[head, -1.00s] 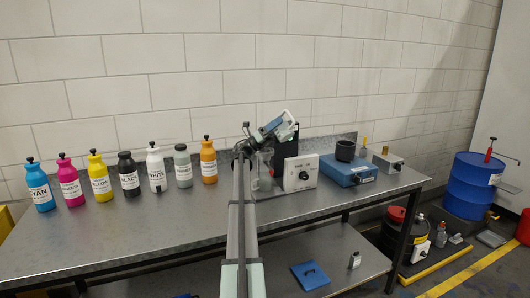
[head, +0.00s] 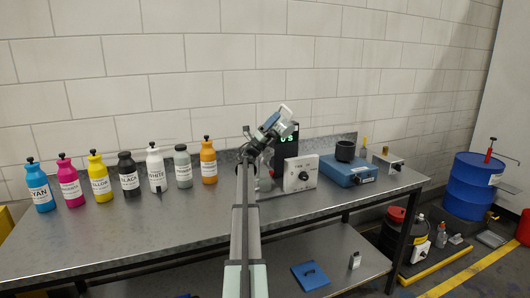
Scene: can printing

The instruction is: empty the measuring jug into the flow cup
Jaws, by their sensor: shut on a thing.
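My gripper (head: 279,123) is raised above the back of the bench, in front of a black unit, and tilted up to the right. It is shut on a small pale thing (head: 287,110) at its tip. This may be the measuring jug, but its shape is mostly hidden by the gripper. I cannot make out its contents. I cannot pick out the flow cup for certain. A greyish, glassy shape (head: 265,182) stands low behind my arm, partly covered by it.
The black unit (head: 288,147) shows green digits. A white box with a dial (head: 301,173) stands before it. To the right are a blue box (head: 342,173) with a black pot (head: 345,150) and a metal box (head: 389,162). Several labelled bottles (head: 130,176) line the left. The front-left bench (head: 150,228) is clear.

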